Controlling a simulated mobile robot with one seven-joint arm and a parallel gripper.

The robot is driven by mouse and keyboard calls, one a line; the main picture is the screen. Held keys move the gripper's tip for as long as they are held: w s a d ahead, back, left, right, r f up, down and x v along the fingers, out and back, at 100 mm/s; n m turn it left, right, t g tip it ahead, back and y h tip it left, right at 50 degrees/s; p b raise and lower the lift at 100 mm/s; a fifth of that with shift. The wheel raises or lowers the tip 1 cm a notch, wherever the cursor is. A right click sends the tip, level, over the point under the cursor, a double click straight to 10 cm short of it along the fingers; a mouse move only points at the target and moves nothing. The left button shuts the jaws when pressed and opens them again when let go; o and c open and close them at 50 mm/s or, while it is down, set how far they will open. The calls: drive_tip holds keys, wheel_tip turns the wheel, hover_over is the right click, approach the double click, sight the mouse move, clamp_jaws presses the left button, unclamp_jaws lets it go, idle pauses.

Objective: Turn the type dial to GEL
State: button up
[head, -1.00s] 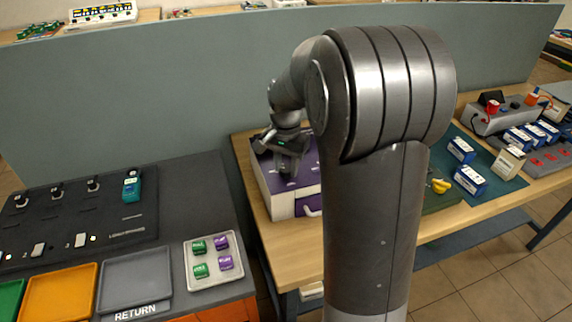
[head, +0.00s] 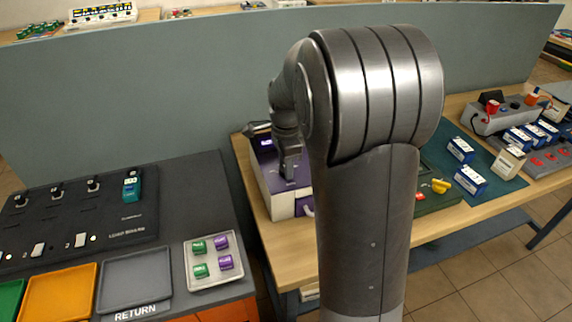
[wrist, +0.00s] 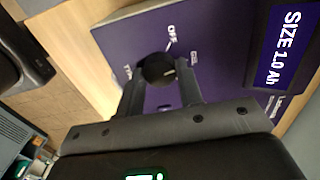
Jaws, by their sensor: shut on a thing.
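The type dial (wrist: 156,68) is a round black knob on the purple top of a box, seen in the wrist view. My gripper (wrist: 160,84) has one finger on each side of the dial and is shut on it. A pale mark shows on the dial's right side. Small white labels surround it, but I cannot read which is GEL. In the head view the purple-and-white box (head: 282,205) stands at the left end of the wooden table, partly behind my arm. My gripper (head: 290,176) points down onto its top; the dial is hidden there.
A "SIZE 1.0 Ah" label (wrist: 284,47) is on the same purple panel. Left is a dark bench with a white tray (head: 192,283) of green and purple blocks. Blue-and-white boxes (head: 470,180) stand on the right. A grey partition (head: 150,105) runs behind.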

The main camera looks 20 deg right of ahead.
drive_tip(key=shift+m, duration=0.8)
drive_tip(key=o, duration=1)
drive_tip(key=shift+c, duration=0.2)
wheel_tip(320, 180, up, 11)
